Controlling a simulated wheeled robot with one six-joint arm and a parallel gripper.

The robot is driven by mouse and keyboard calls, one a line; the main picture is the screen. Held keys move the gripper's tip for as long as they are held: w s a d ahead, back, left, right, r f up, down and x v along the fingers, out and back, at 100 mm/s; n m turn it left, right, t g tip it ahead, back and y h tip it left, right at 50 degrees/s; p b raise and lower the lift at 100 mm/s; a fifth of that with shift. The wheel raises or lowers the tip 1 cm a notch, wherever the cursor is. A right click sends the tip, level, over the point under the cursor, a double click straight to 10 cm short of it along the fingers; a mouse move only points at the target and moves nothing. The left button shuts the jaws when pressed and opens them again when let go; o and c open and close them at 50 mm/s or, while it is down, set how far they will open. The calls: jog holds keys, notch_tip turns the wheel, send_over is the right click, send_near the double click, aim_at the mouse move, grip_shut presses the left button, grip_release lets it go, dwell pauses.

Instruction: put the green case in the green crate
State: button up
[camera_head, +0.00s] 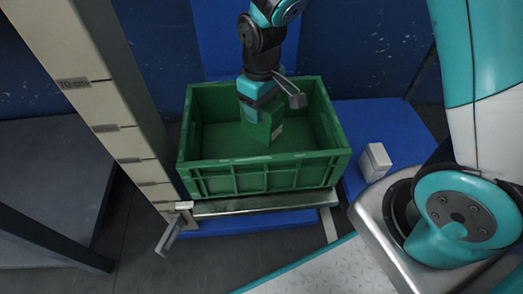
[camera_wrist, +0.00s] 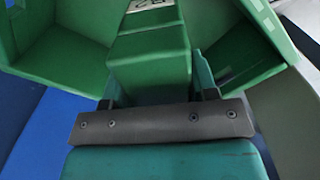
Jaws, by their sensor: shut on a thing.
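The green case (camera_head: 266,124) is a small green box with a pale label, held inside the green crate. It also shows in the wrist view (camera_wrist: 150,62). My gripper (camera_head: 262,103) is shut on the case and reaches down into the crate from above. In the wrist view the fingers (camera_wrist: 155,95) sit on either side of the case. The green crate (camera_head: 264,160) is open at the top, and its inside looks otherwise empty. The case looks slightly tilted. I cannot tell whether its bottom touches the crate floor.
The crate stands on a metal-edged support (camera_head: 262,205). A small white box (camera_head: 375,161) sits on the blue surface (camera_head: 390,122) right of the crate. A pale column with height marks (camera_head: 100,100) rises at the left of the crate.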

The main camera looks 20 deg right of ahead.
notch_tip(320, 180, down, 13)
jog(key=b, duration=0.5)
jog(key=shift+f+b, duration=0.1)
jog(key=shift+b, duration=0.2)
jog(key=o, duration=0.6)
jog(key=shift+f, duration=0.1)
jog(key=o, duration=0.4)
